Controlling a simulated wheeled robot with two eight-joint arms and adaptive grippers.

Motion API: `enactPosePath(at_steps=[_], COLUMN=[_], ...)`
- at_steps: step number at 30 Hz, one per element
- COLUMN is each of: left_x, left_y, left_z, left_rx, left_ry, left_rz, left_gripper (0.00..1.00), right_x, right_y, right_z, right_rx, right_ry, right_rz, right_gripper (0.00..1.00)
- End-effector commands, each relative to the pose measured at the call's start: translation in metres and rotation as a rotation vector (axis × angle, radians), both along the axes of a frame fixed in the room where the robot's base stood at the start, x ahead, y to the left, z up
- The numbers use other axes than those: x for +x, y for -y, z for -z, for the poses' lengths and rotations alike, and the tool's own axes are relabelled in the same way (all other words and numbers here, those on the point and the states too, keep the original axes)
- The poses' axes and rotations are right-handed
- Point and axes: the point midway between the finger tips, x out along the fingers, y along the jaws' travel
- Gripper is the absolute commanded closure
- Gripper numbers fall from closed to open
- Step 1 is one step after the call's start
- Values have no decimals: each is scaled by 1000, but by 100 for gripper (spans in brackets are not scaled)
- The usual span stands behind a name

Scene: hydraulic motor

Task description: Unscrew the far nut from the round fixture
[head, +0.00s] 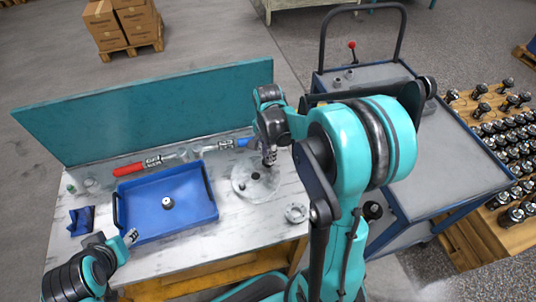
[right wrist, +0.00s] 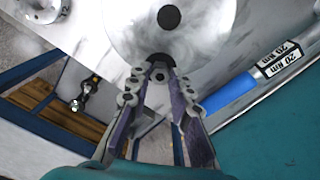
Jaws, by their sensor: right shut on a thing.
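The round fixture (head: 244,183) is a pale disc lying on the table, right of the blue tray. In the right wrist view its pale face (right wrist: 205,35) fills the top middle. My right gripper (head: 268,160) points down at the fixture's far side. In the right wrist view its fingertips (right wrist: 161,68) are shut on the far nut (right wrist: 160,58), a small dark piece mostly hidden between them. Another dark round piece (right wrist: 168,18) sits at the disc's middle. My left gripper (head: 131,237) is by the tray's front left corner; its jaws are too small to read.
The blue tray (head: 203,217) holds a small metal part (head: 167,203). A red-handled wrench (head: 128,169) and a blue-handled wrench (right wrist: 232,97) lie along the teal back panel (head: 150,115). A metal ring (head: 296,213) lies front right. A grey cart (head: 450,165) stands to the right.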

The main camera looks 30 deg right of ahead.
Motion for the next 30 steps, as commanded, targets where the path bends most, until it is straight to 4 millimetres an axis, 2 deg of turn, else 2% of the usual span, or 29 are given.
enactPosePath(at_steps=[3, 12, 21, 29, 30], left_x=[0, 0, 0, 0, 0], left_y=[0, 0, 0, 0, 0], left_z=[0, 0, 0, 0, 0], left_rx=[0, 0, 0, 0, 0], left_ry=[0, 0, 0, 0, 0], left_rz=[0, 0, 0, 0, 0], left_gripper=[59, 59, 59, 59, 59], right_x=[0, 0, 0, 0, 0], right_y=[0, 0, 0, 0, 0], right_z=[0, 0, -1, -1, -1], right_rx=[0, 0, 0, 0, 0], right_ry=[0, 0, 0, 0, 0], right_rz=[-75, -97, -447, -485, -484], right_gripper=[100, 100, 100, 100, 75])
